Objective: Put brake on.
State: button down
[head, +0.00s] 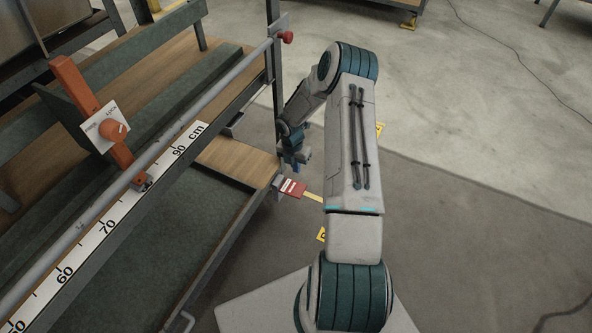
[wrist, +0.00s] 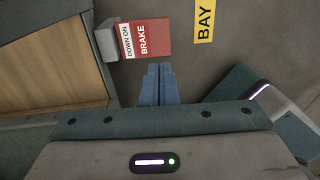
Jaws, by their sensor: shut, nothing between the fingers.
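The brake is a red pedal (head: 292,188) with a white label, sticking out from the low corner of the rack near the floor. In the wrist view the red pedal (wrist: 154,38) reads "BRAKE" and "DOWN ON", and a grey block joins it on its left. My gripper (head: 296,168) is just above the pedal in the head view. In the wrist view my blue fingers (wrist: 159,70) are together and empty, with their tips near the pedal's lower edge. I cannot tell whether they touch it. Whether the pedal is up or down is unclear.
The rack's wooden shelf (head: 235,160) and post stand close left of my gripper. A ruler strip (head: 110,223), a rail and an orange lever (head: 92,112) with a dial are further left. A yellow "BAY" marking (wrist: 205,20) lies on the floor. Floor to the right is open.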

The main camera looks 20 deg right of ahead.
aim_at(300, 190)
jog(key=f+b, duration=0.1)
jog(key=f, duration=0.2)
jog(key=f+b, duration=0.1)
jog(key=f, duration=0.3)
jog(key=s+f+b, duration=0.1)
jog(key=f+b, duration=0.1)
jog(key=f, duration=0.2)
jog(key=shift+d+f, duration=0.1)
jog(key=shift+d, duration=0.25)
jog(key=shift+d, duration=0.1)
